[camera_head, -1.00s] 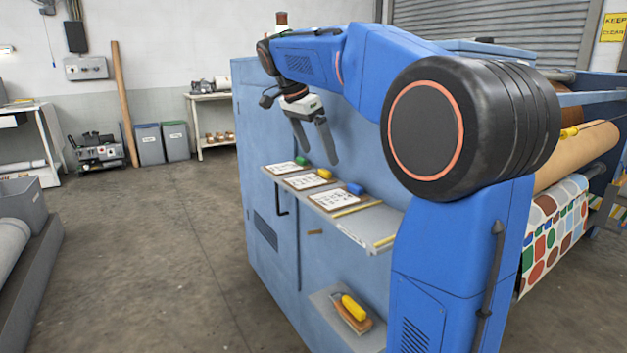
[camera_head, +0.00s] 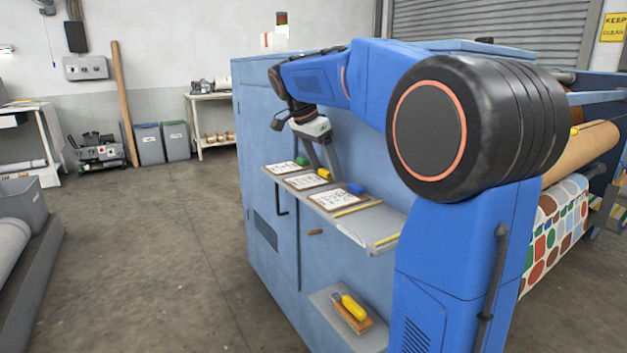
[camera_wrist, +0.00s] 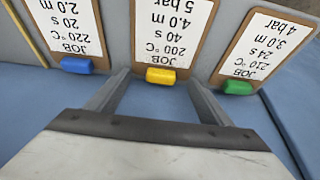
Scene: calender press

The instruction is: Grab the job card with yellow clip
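The job card with the yellow clip (camera_wrist: 172,32) is a white sheet on a brown board, in the middle of the wrist view. It also shows as the middle of three cards on the shelf in the head view (camera_head: 303,182), its yellow clip (camera_head: 323,174) at the back edge. My gripper (camera_head: 323,170) is above the shelf's back part, fingers pointing down. In the wrist view its two fingers (camera_wrist: 160,78) are spread apart, one on each side of the yellow clip, with nothing held. I cannot tell whether the fingertips touch anything.
The blue-clip card (camera_wrist: 67,25) and green-clip card (camera_wrist: 262,45) lie on either side. A blue machine cabinet (camera_head: 265,180) rises behind. A lower shelf (camera_head: 330,305) holds a yellow-handled tool (camera_head: 353,308).

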